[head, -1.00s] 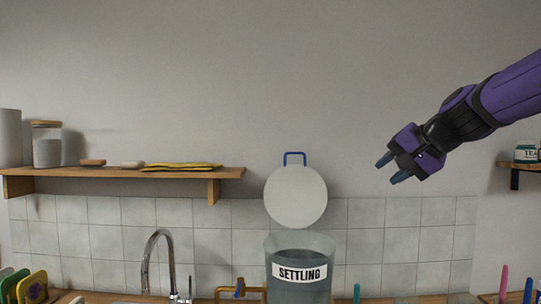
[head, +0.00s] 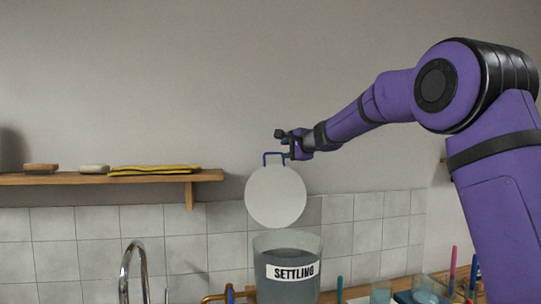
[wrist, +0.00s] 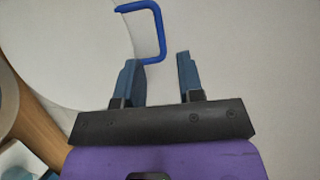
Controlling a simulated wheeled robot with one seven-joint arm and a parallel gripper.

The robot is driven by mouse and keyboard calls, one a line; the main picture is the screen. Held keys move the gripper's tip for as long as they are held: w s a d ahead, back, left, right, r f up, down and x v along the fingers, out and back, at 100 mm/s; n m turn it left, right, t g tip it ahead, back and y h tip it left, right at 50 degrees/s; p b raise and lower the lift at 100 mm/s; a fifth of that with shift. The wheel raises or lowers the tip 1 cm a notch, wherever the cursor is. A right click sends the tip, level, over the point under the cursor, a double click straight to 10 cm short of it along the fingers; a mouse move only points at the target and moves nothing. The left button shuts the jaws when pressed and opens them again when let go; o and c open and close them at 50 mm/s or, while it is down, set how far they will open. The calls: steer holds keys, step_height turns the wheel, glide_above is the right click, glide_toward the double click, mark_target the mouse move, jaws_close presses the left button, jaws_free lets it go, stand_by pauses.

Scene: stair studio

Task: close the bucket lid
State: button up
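The bucket (head: 290,287) is a translucent grey pail labelled "SETTLING" at the lower middle of the head view. Its round pale lid (head: 275,198) stands upright above the back rim, so the bucket is open. A blue loop handle (head: 264,158) sticks up from the lid's top edge. My gripper (head: 288,147) is at the handle's upper right. In the wrist view, my gripper (wrist: 159,66) is open with nothing between its fingers. The blue handle (wrist: 159,30) lies just beyond the fingertips, its near end by the left finger. The pale lid (wrist: 75,45) fills the left.
A tap (head: 133,265) stands left of the bucket. Pens and clear containers (head: 428,287) stand on the counter to the right. The wall above the lid is clear.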

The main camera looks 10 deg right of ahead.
steer(key=x, duration=0.8)
jaws_close()
